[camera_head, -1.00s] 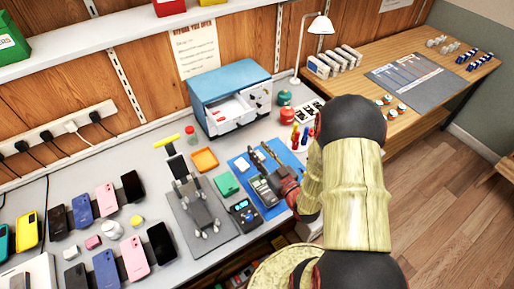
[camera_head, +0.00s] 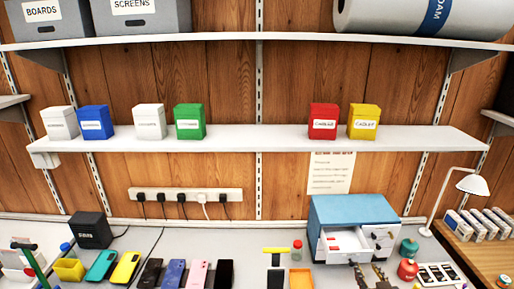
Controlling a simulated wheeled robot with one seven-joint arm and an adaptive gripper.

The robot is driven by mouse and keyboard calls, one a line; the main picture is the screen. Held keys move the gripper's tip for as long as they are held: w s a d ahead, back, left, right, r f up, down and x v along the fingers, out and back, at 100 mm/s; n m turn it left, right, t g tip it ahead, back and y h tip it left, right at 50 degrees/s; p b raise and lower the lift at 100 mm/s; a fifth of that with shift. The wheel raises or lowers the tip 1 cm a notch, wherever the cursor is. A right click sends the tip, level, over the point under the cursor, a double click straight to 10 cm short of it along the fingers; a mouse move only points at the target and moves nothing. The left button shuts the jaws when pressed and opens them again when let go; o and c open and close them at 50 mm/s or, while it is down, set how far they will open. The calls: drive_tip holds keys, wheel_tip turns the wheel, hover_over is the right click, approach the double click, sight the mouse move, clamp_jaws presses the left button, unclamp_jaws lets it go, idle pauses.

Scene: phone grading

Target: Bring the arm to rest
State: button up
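The two fingertips of my gripper (camera_head: 369,275) show at the bottom edge of the head view, right of centre. They are apart, with nothing visible between them. The rest of my gripper and my arm are below the picture. The fingertips are in front of the blue-topped drawer cabinet (camera_head: 352,212), whose white drawer (camera_head: 338,246) stands partly open. I cannot tell how high the fingertips are above the bench.
Phones, including a pink one (camera_head: 197,274), line the bench front left of centre. An orange tray (camera_head: 301,279) lies left of my gripper; a red round-bodied bottle (camera_head: 407,269) and a white lamp (camera_head: 471,185) stand right. A shelf (camera_head: 260,137) with coloured boxes spans the wall above.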

drive_tip(key=s+a+r+m+g, duration=0.1)
drive_tip(key=s+a+r+g, duration=0.1)
drive_tip(key=s+a+r, duration=0.3)
drive_tip(key=s+a+r+g, duration=0.2)
drive_tip(key=s+r, duration=0.1)
drive_tip(key=r, duration=0.3)
drive_tip(key=s+a+r+g, duration=0.2)
drive_tip(key=s+a, duration=0.2)
drive_tip(key=s, duration=0.4)
drive_tip(key=s+a+r+g+y, duration=0.1)
drive_tip(key=s+a+r+g, duration=0.1)
drive_tip(key=s+a, duration=0.3)
drive_tip(key=s, duration=0.4)
drive_tip(key=shift+r+y, duration=0.25)
drive_tip(key=shift+y, duration=0.05)
drive_tip(key=shift+d, duration=0.15)
